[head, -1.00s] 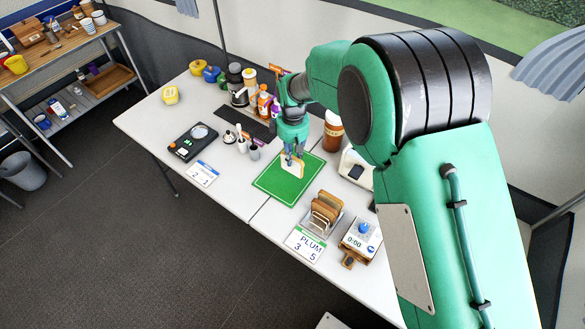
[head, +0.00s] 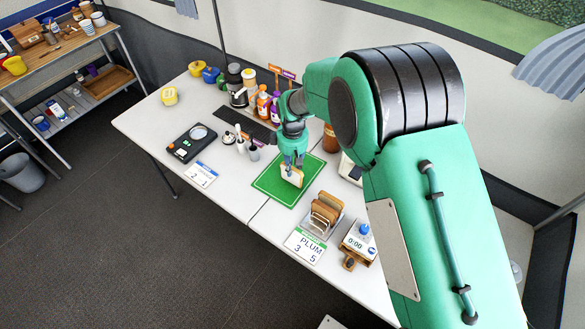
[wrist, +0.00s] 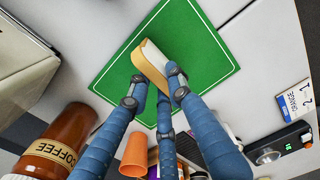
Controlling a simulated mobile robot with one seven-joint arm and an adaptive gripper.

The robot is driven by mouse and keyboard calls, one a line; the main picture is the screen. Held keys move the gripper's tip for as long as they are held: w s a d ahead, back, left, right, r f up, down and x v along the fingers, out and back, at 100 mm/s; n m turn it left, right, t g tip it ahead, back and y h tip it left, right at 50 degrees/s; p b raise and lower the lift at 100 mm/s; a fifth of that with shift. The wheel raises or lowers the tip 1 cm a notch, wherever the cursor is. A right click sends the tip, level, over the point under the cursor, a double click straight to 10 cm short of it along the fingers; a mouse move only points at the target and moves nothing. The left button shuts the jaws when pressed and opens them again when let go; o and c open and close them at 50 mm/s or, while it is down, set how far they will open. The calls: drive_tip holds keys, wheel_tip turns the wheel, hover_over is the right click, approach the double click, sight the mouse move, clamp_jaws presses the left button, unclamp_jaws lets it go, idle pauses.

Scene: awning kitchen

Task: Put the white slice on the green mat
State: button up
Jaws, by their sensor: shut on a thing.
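The white slice (head: 291,177) is a pale bread slice with a tan crust. My gripper (head: 291,167) is shut on it and holds it upright over the green mat (head: 266,185). In the wrist view the slice (wrist: 153,65) sits between the blue fingers of my gripper (wrist: 156,88), with the green mat (wrist: 110,75) behind it. I cannot tell whether the slice's lower edge touches the mat. The mat lies flat on the white table, with a thin white line near its border.
A rack of brown slices (head: 322,213) stands right of the mat, near the PLUM card (head: 305,245). Bottles (head: 263,104) and a brown coffee jar (wrist: 62,140) stand behind the mat. A black scale (head: 192,143) is to the left.

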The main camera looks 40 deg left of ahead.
drive_tip(key=shift+f, duration=0.15)
drive_tip(key=o, duration=0.9)
drive_tip(key=shift+c, duration=0.2)
wheel_tip(320, 180, up, 12)
drive_tip(key=p, duration=0.2)
drive_tip(key=shift+r+p, duration=0.2)
drive_tip(key=shift+p, duration=0.2)
drive_tip(key=shift+w, duration=0.1)
idle(0.5)
